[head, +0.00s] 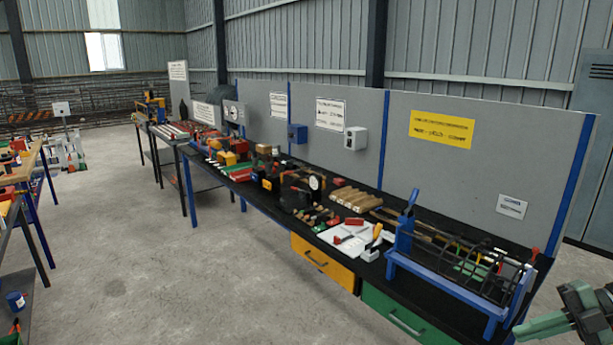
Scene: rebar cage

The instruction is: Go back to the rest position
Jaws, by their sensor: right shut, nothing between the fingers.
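My right gripper (548,323) shows at the bottom right corner, green and dark, partly cut off by the picture edge. It is shut and holds nothing. It is apart from the bench, in front of its right end. A rebar cage (470,262) of dark bars lies in a blue fixture (445,288) on the right end of the black workbench (265,212). My left gripper is not in view.
The workbench carries many tools, with a yellow drawer (322,262) and a green drawer (400,316) below. A grey panel (385,150) stands behind it. Other tables stand at the left edge. The concrete floor (150,255) between them is clear.

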